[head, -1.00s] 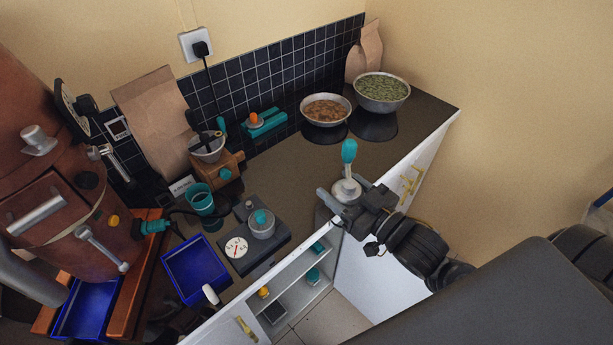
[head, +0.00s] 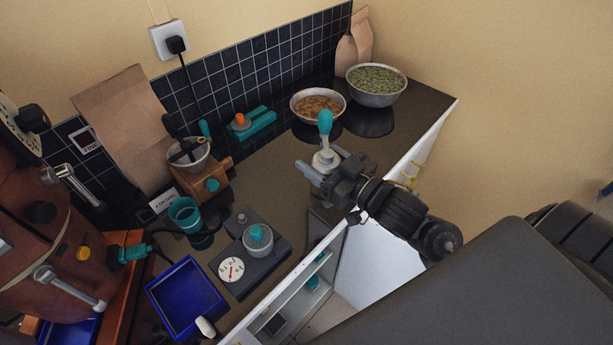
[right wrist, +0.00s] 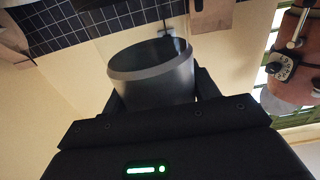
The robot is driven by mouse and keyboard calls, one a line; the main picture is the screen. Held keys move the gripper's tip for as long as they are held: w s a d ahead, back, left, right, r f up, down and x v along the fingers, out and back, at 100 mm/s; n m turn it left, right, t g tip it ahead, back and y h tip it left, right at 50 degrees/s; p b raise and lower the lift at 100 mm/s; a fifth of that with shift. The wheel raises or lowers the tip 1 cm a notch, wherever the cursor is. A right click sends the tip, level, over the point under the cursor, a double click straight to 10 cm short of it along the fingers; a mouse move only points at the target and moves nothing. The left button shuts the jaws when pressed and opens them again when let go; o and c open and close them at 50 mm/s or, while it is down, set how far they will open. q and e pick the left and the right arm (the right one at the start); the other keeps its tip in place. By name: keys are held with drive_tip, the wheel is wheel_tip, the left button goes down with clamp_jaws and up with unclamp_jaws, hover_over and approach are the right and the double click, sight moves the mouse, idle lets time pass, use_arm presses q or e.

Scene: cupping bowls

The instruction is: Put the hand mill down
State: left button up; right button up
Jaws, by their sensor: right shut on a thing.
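The hand mill (head: 324,160) has a round metal body and an upright teal handle on top. My right gripper (head: 322,171), coming in from the right in the head view, is shut around its body. The mill is upright over the counter (head: 275,180), near the front edge. I cannot tell whether its base touches the counter. In the right wrist view the mill shows as a grey cylinder (right wrist: 155,78) between the fingers (right wrist: 160,98). My left gripper is not in view.
Bowls of brown (head: 318,105) and green (head: 376,85) contents stand at the back right. A wooden box grinder (head: 200,185), a teal cup (head: 185,213), a dark scale (head: 262,275) and a blue tray (head: 165,296) stand left. Bare counter lies behind the mill.

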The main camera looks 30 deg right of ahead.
drive_tip(key=w+d+f+b, duration=0.2)
drive_tip(key=w+f+b, duration=0.5)
drive_tip(key=w+f, duration=0.3)
drive_tip(key=shift+w+f, duration=0.2)
drive_tip(key=shift+f, duration=0.5)
drive_tip(key=shift+f, duration=0.15)
drive_tip(key=o, duration=1.2)
